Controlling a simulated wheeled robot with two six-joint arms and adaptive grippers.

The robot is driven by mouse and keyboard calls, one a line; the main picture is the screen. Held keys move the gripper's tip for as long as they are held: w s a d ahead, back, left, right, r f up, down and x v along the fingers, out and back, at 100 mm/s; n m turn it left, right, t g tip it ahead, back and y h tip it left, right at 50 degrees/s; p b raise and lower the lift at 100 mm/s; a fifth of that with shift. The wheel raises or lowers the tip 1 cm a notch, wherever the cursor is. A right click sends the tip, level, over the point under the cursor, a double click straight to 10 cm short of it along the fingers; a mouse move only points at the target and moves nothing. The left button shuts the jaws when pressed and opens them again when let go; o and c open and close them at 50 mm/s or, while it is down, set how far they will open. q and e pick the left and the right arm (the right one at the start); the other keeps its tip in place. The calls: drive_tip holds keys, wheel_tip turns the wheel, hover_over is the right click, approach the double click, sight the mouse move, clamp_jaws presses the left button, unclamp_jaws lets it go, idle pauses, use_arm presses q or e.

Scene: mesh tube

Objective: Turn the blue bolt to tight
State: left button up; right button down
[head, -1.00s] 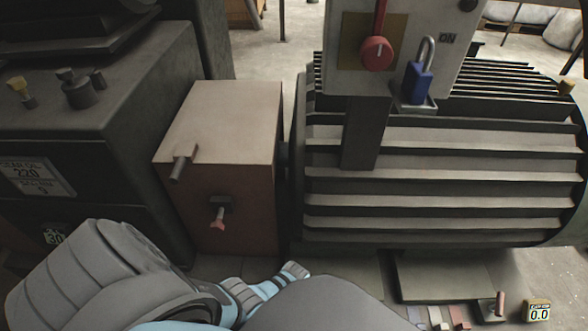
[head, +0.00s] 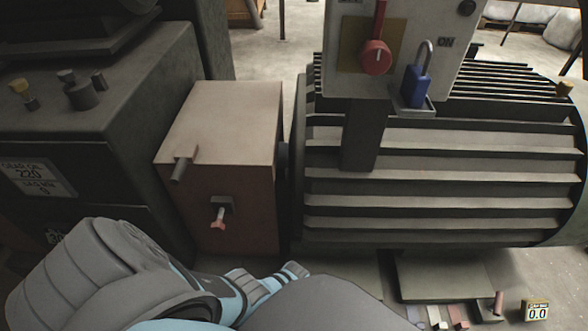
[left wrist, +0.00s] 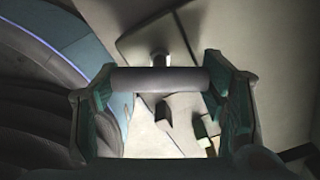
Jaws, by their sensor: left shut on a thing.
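In the left wrist view my left gripper (left wrist: 158,82) is shut on a dark grey bar (left wrist: 175,80). The bar lies crosswise between the two fingers, and a short stem (left wrist: 160,59) stands behind its middle. No blue shows on it, so I cannot tell whether it is part of the blue bolt. In the head view my left arm comes in along the lower edge; its gripper and the bar are hidden there. My right gripper is not in view.
A brown box (head: 222,125) with a small red-tipped handle (head: 218,220) stands beside a ribbed motor (head: 440,185). Above the motor is a panel with a red switch (head: 375,57) and a blue padlock (head: 416,85). A dark housing (head: 95,130) stands at the left.

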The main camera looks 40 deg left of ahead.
use_arm(q)
drive_tip(key=shift+m, duration=0.3)
drive_tip(key=o, duration=1.2)
drive_tip(key=shift+c, duration=0.2)
drive_tip(key=shift+w+r, duration=0.1)
drive_tip(key=shift+r, duration=0.5)
wheel_tip(320, 180, up, 11)
drive_tip(key=shift+f, duration=0.1)
